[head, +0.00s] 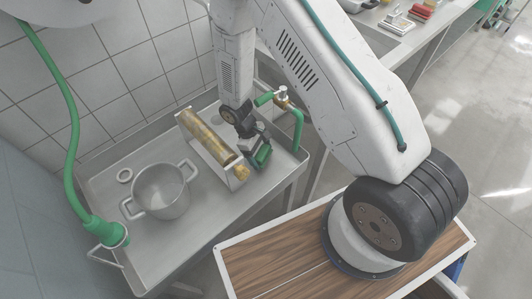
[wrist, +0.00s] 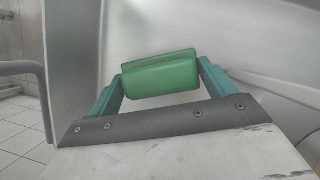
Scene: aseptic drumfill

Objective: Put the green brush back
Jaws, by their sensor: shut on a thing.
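The green brush (wrist: 160,76) is between the two teal fingers of my gripper (wrist: 160,80) in the wrist view, which are shut on it. In the head view the green brush (head: 262,155) shows at the end of my gripper (head: 258,148), over the right part of the steel sink table, just right of a tray with a yellowish roll. Its bristles are not clearly visible, and I cannot tell whether it touches the surface below.
The steel sink table (head: 103,187) has raised rims. A tap with a green hose (head: 298,130) is close right of my gripper. Another green hose (head: 72,130) hangs left.

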